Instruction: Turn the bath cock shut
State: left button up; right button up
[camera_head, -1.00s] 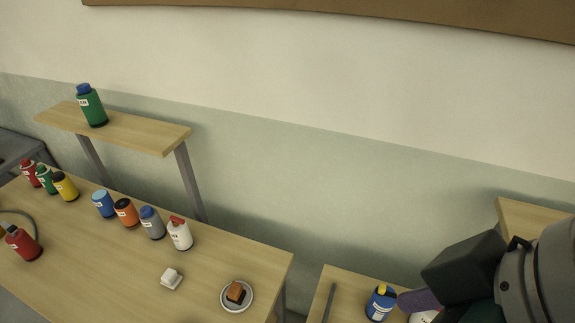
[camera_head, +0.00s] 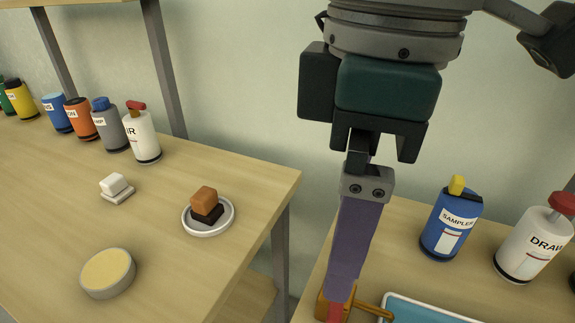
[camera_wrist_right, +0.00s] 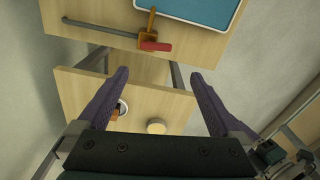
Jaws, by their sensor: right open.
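The bath cock is a small brass-coloured body (camera_head: 322,304) with a red lever (camera_head: 335,313) at the right bench's left edge. Its thin spout (camera_head: 374,310) points toward the blue bath (camera_head: 430,309). In the right wrist view, the red lever (camera_wrist_right: 155,46) lies crosswise to the spout (camera_wrist_right: 151,17), roughly in line with the grey pipe (camera_wrist_right: 100,29). My right gripper (camera_head: 342,292) points down over the cock, its purple finger partly hiding it. In the wrist view, my right gripper (camera_wrist_right: 160,74) is open and empty, with the lever ahead, beyond its fingertips. My left gripper is not in view.
A blue bottle (camera_head: 452,222) and a white bottle (camera_head: 533,245) with a red cap stand right of my gripper. The left bench (camera_head: 190,270) carries a saucer (camera_head: 207,231) with blocks, a round yellow-topped dish (camera_head: 108,275), a white block (camera_head: 116,185) and several bottles. A gap separates the benches.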

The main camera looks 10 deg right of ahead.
jog(key=f, duration=0.3)
jog(key=f+b, duration=0.1)
jog(key=f, duration=0.6)
jog(key=shift+w+d+f+b, duration=0.2)
jog(key=shift+d+f+b, duration=0.15)
jog(key=shift+d+b, duration=0.05)
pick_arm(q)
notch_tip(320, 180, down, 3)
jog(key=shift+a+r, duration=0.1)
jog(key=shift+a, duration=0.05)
pick_arm(e)
jog(key=c, duration=1.2)
jog(key=shift+r, duration=0.1)
jog(key=shift+c, duration=0.2)
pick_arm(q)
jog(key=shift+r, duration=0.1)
